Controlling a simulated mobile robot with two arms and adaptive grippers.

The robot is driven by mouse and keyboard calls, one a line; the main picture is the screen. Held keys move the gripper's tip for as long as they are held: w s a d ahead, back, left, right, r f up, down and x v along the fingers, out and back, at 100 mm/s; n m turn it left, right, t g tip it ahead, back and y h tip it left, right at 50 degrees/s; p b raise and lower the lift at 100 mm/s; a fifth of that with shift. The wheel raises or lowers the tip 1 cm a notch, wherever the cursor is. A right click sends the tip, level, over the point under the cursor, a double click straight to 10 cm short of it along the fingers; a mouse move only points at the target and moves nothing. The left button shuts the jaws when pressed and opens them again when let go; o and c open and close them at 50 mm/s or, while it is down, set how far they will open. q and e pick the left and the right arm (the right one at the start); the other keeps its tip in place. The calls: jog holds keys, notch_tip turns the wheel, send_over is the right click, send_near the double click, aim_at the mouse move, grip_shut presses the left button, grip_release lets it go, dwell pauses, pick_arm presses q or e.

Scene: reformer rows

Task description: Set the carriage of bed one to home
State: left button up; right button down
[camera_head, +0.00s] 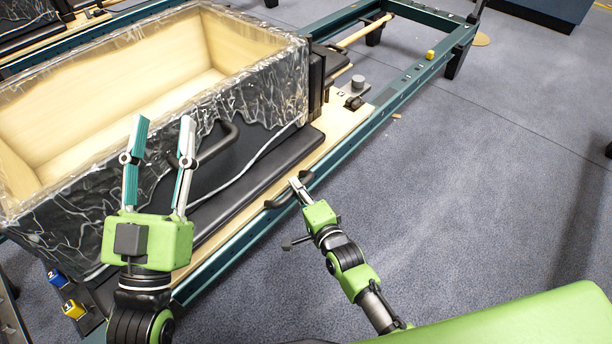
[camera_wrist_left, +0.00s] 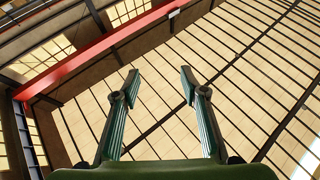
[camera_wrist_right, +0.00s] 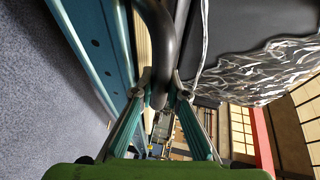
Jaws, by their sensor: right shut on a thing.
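The carriage of the bed is a black padded platform (camera_head: 265,160) on a teal frame with pale wood strips. A large open wooden box (camera_head: 265,93), wrapped in clear plastic, rests on it. A dark curved handle (camera_head: 275,202) sits at the carriage's near side. My right gripper (camera_head: 297,184) is shut on this handle; in the right wrist view the dark bar (camera_wrist_right: 163,50) passes between the fingers. My left gripper (camera_head: 163,125) is open and empty, raised in front of the box. The left wrist view shows its spread fingers (camera_wrist_left: 158,78) against the ceiling.
The teal frame rail (camera_head: 405,92) runs toward the upper right, with a small yellow block (camera_head: 430,54) on it. Blue (camera_head: 58,278) and yellow (camera_head: 73,309) numbered blocks are at the lower left. Grey floor (camera_head: 480,190) to the right is clear.

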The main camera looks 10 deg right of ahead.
aim_at(284, 201)
jog(key=s+a, duration=0.1)
jog(key=s+a+p, duration=0.1)
jog(key=a, duration=0.1)
jog(key=shift+s+a+p, duration=0.3)
jog(key=shift+s, duration=0.1)
pick_arm(q)
notch_tip(284, 201, down, 10)
jog(key=w+g+y, duration=0.1)
jog(key=w+g, duration=0.1)
jog(key=g, duration=0.3)
jog(key=shift+w+a+g+y, duration=0.25)
jog(key=shift+w+g+y, duration=0.05)
jog(key=shift+w+y, duration=0.1)
pick_arm(e)
jog(key=shift+s+a+f, duration=0.15)
jog(key=shift+f, duration=0.05)
jog(key=c, duration=2.2)
grip_release()
jog(key=shift+a, duration=0.1)
pick_arm(q)
jog(key=shift+s, duration=0.1)
pick_arm(e)
jog(key=shift+o, duration=1.2)
jog(key=shift+r, duration=0.1)
jog(key=v, duration=1.2)
